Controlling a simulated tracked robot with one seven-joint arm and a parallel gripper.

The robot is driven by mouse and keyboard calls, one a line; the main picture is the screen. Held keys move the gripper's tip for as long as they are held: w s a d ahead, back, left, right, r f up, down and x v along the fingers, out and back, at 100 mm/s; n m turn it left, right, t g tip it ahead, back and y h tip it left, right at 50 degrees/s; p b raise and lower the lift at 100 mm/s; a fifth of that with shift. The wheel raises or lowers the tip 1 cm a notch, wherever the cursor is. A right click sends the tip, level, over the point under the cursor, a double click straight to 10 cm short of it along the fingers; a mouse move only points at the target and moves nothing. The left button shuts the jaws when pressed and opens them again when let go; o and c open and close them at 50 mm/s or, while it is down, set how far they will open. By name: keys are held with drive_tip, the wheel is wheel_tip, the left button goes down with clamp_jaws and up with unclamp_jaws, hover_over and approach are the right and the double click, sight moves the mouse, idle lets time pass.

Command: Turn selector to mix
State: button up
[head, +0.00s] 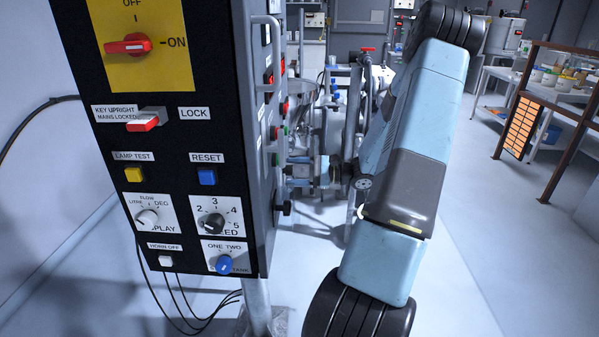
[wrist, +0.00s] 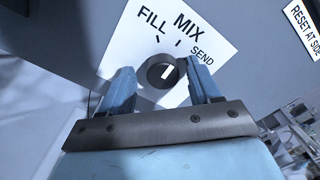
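The selector (wrist: 161,73) is a round dark knob with a white pointer line, on a white plate (wrist: 146,48) marked FILL, MIX and SEND in the wrist view. I cannot tell how far the fingertips are from the plate. In the head view the gripper and the selector are not in sight; my blue arm fills the right middle.
A black control panel (head: 180,88) with switches, buttons and knobs stands left in the head view, with cables hanging below. A "reset at side" label (wrist: 304,28) is at the wrist view's upper right. Pipework (head: 325,140) stands behind. Floor (head: 450,240) at right is clear.

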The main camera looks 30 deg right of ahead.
drive_tip(key=shift+d, duration=0.1)
drive_tip(key=v, duration=1.3)
drive_tip(key=shift+s+d, duration=0.2)
drive_tip(key=shift+d, duration=0.05)
drive_tip(key=shift+s+f, duration=0.1)
